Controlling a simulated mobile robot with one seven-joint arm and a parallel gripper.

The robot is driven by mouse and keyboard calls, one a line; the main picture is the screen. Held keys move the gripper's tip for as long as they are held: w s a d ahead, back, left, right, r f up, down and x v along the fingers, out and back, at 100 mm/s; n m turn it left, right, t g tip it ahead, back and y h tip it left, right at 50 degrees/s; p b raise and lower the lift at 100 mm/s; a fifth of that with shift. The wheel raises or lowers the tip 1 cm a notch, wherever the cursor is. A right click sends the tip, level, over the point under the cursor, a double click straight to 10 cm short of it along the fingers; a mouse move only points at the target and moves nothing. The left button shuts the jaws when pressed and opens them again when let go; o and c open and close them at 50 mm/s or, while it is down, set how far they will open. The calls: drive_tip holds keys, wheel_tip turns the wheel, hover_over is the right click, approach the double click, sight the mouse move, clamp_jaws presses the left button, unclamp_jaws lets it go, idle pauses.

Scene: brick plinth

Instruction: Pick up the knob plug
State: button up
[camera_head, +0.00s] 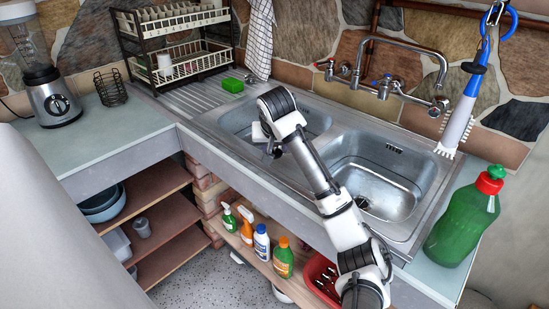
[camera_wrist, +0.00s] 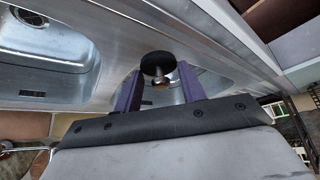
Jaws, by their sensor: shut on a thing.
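The knob plug (camera_wrist: 157,63) shows in the wrist view as a dark round disc with a small brass-coloured metal knob. My gripper (camera_wrist: 161,86) has its two purple fingers on either side of the knob and is shut on it. In the head view, my gripper (camera_head: 270,150) is over the front part of the left sink basin (camera_head: 300,122). The plug cannot be made out there. The right basin (camera_head: 385,180) is empty, with its drain showing.
A wall tap (camera_head: 385,85) stands behind the basins. A green sponge (camera_head: 231,85) lies on the drainboard by a dish rack (camera_head: 178,50). A large green bottle (camera_head: 465,215) stands at the right. Several bottles (camera_head: 262,243) stand on the shelf below.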

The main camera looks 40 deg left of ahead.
wheel_tip(320, 180, up, 16)
drive_tip(key=b, duration=0.1)
drive_tip(key=shift+f, duration=0.1)
